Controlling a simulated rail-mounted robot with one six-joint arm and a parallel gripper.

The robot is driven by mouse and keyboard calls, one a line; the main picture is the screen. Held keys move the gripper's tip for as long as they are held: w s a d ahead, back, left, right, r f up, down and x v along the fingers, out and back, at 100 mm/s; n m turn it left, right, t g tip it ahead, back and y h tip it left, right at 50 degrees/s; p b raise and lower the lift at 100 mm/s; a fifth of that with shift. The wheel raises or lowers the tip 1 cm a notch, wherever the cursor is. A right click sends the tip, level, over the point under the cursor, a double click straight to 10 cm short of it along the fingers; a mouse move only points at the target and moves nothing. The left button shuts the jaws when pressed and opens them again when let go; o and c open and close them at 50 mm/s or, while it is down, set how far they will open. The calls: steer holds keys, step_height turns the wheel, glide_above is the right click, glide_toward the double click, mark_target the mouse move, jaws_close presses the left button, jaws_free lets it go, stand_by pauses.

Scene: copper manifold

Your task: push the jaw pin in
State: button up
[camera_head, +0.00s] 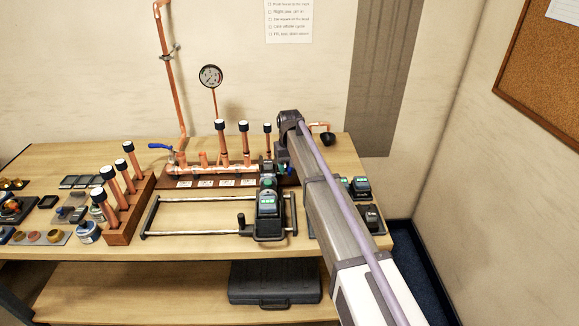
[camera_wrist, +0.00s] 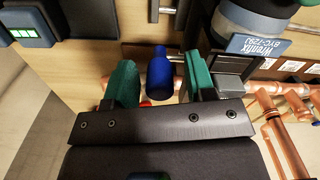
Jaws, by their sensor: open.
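In the wrist view, a short blue cylindrical knob (camera_wrist: 159,75), which looks like the jaw pin's head, lies between the two green-padded fingers of my gripper (camera_wrist: 160,62). The fingers stand apart, with a gap on each side of the knob. A grey rounded tool body (camera_wrist: 262,14) with a blue label is at the top right. In the head view, my arm largely covers the gripper at the right end of the copper manifold (camera_head: 215,168). A small blue part (camera_head: 290,168) shows there. How deep the pin sits cannot be told.
A black tool with a green display (camera_head: 269,206) stands on a railed frame (camera_head: 175,235) in front of the manifold. A wooden rack (camera_head: 122,235) of capped copper tubes is at left. Battery-like units (camera_head: 361,186) lie right of my arm. A gauge (camera_head: 210,76) rises behind.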

step_height(320, 180, up, 11)
steer(key=p, duration=1)
steer(key=shift+f, duration=0.2)
steer(key=n, duration=0.3)
steer(key=r+n+p, duration=0.1)
steer(key=n, duration=0.2)
step_height(320, 180, down, 11)
steer(key=b, duration=1.1)
steer(key=shift+r, duration=0.1)
